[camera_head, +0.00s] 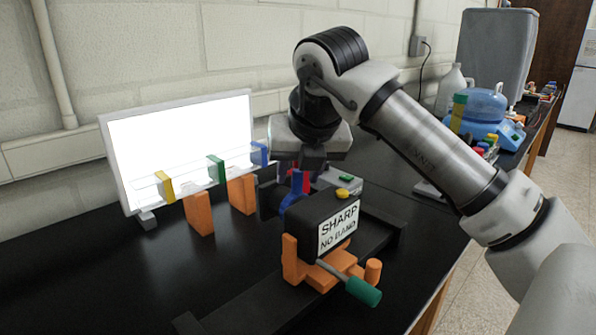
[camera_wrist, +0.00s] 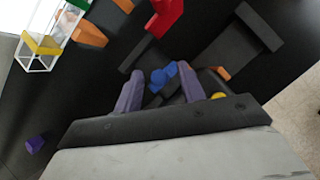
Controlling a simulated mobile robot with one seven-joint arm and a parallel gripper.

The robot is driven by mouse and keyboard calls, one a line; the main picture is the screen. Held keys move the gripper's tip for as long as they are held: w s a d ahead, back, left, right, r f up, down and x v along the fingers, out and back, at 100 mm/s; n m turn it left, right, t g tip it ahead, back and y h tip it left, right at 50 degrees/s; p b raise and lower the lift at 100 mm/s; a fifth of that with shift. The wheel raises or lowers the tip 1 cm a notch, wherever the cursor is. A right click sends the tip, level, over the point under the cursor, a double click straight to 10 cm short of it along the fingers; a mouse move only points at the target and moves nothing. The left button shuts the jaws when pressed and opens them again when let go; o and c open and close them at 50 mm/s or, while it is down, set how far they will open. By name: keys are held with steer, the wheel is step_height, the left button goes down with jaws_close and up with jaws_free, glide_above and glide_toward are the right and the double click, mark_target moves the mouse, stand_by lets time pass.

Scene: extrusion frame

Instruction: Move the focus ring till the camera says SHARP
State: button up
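The camera (camera_head: 318,207) is a dark box on an orange mount, and its white label (camera_head: 338,228) reads "SHARP" and "NO BAND". A blue piece with lobes (camera_wrist: 163,77), which looks like the focus ring, is at the front of the camera; it also shows in the head view (camera_head: 289,198). My gripper (camera_wrist: 160,70) is over the camera's front with its two purple-grey fingers apart. The blue piece lies between the fingers, with a gap visible on each side. Contact cannot be seen. A red piece (camera_wrist: 165,17) is close by, beyond the fingers.
The camera sits on a dark rail (camera_head: 250,305) with a green-handled lever (camera_head: 362,290). A bright white panel (camera_head: 180,145) stands behind, with a clear rail carrying yellow, green and blue clips on orange supports (camera_head: 199,213). A blue jug (camera_head: 485,105) and other items are at the back right.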

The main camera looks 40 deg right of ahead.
steer(key=p+v, duration=0.5)
steer(key=v, duration=0.7)
steer(key=shift+s+r, duration=0.2)
steer(key=shift+r, duration=0.15)
